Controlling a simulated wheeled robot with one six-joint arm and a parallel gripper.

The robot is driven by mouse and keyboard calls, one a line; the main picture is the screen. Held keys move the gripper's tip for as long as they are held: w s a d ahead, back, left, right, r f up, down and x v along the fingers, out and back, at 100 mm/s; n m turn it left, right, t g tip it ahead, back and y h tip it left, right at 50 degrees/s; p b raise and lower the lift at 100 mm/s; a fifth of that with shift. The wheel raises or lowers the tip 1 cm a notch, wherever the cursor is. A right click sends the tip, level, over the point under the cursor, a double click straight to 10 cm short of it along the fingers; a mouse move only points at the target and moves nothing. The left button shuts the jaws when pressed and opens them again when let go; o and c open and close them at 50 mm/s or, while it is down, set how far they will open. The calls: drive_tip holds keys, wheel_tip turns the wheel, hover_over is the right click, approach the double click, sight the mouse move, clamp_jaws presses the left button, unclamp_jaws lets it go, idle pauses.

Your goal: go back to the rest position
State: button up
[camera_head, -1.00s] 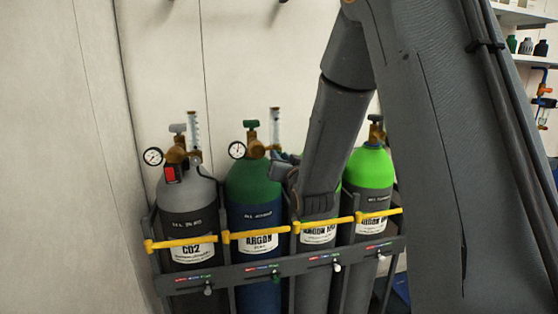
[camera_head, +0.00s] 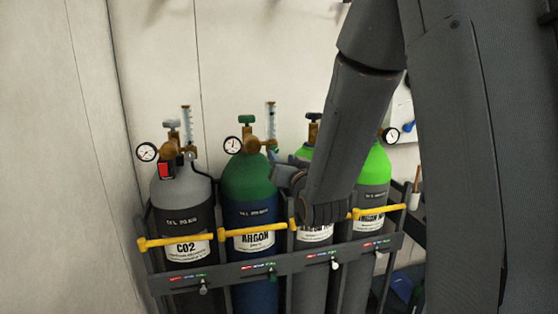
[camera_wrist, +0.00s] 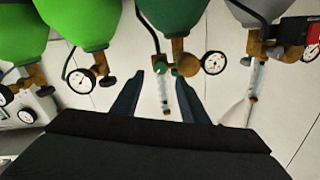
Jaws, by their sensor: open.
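My gripper (camera_head: 284,170) is partly hidden by my own forearm in the head view, just right of the green-topped argon cylinder (camera_head: 249,178). In the wrist view my gripper (camera_wrist: 158,82) has its two dark blue fingers apart with nothing held between them. The argon cylinder's valve and regulator (camera_wrist: 174,62) show just beyond the fingertips; I cannot tell the exact gap. No rest position is marked in view.
A grey-topped CO2 cylinder (camera_head: 184,188) stands at left, and a bright-green-topped cylinder (camera_head: 374,172) at right. Another is partly behind my arm. A dark rack (camera_head: 225,273) with yellow bars (camera_head: 172,241) holds them. A pale wall (camera_head: 60,130) is behind and left.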

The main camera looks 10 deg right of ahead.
drive_tip(key=shift+s, duration=0.8)
drive_tip(key=s+f+g+b, duration=0.1)
drive_tip(key=s+f+g, duration=0.3)
drive_tip(key=f, duration=0.6)
drive_tip(key=s+f+n+g, duration=0.1)
drive_tip(key=s+f+g, duration=0.5)
drive_tip(key=s, duration=0.4)
drive_tip(key=s+f+n+g+b, duration=0.1)
drive_tip(key=s+f+g, duration=0.5)
drive_tip(key=s, duration=0.5)
drive_tip(key=shift+s+a+n+g+h, duration=0.25)
drive_tip(key=shift+n+g+h, duration=0.05)
drive_tip(key=shift+n, duration=0.1)
